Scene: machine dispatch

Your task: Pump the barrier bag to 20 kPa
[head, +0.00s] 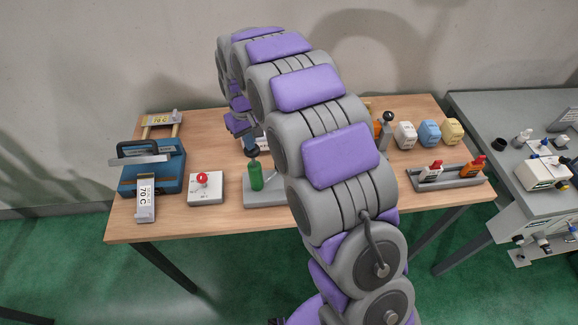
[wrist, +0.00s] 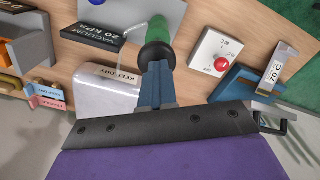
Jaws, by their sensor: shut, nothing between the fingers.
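A green pump cylinder (head: 256,178) with a dark top stands on a grey base (head: 265,199). It also shows in the wrist view (wrist: 161,29). My gripper (head: 251,151) is shut and empty, with its blue fingers (wrist: 155,72) pointing down at the dark top; I cannot tell whether they touch it. The white bag labelled KEEP DRY (wrist: 105,98) lies beside the fingers in the wrist view, partly hidden by my wrist. A dark sign reading VACUUM 20 KPA (wrist: 92,38) stands near it. A thin pale tube runs between the bag and the pump area.
A white box with a red knob (head: 205,190) sits left of the pump. A blue machine with a handle (head: 152,172) and a 70 C tag (head: 146,202) is further left. Coloured blocks (head: 429,133) and a grey tray (head: 446,180) are at right. My arm hides the table's middle.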

